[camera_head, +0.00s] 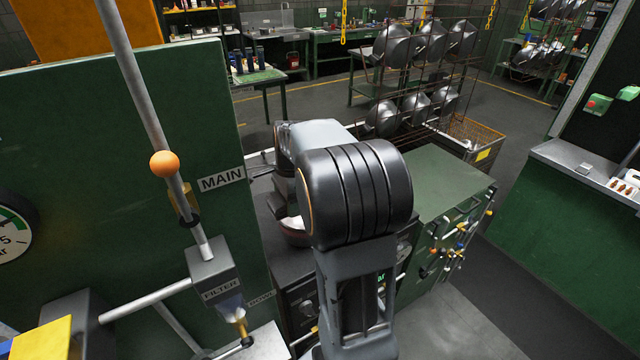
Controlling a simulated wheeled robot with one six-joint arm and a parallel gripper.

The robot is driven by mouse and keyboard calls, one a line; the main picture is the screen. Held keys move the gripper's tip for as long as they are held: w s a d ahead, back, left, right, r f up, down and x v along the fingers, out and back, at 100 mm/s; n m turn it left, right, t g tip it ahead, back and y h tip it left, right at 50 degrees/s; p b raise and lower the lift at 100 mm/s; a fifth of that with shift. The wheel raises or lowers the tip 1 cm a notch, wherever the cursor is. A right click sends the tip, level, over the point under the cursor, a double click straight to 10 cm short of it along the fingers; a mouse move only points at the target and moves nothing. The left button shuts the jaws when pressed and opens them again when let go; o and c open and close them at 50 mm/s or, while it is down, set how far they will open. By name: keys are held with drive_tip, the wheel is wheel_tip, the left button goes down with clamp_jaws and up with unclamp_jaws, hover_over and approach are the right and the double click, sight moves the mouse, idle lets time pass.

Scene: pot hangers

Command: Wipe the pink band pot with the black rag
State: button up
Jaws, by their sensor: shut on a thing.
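Several dark metal pots hang in two rows on a wire rack at the back centre, among them one at the upper left (392,46) and one at the lower left (382,118). I cannot make out a pink band on any of them. No black rag can be made out. My own arm fills the middle of the picture, and its links hide what lies behind them. My gripper does not show. A small pale, brown-edged shape (294,232) shows beside my arm, too covered to identify.
A green cabinet (445,185) with valves on its front stands right of my arm. A wire basket (475,135) is behind it. A green panel (100,130) with pipes and a filter (212,275) stands close on the left. A green counter (590,240) is at right, with open floor between.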

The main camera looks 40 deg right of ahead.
drive_tip(key=shift+r+p, duration=1.4)
drive_tip(key=shift+r, duration=1.55)
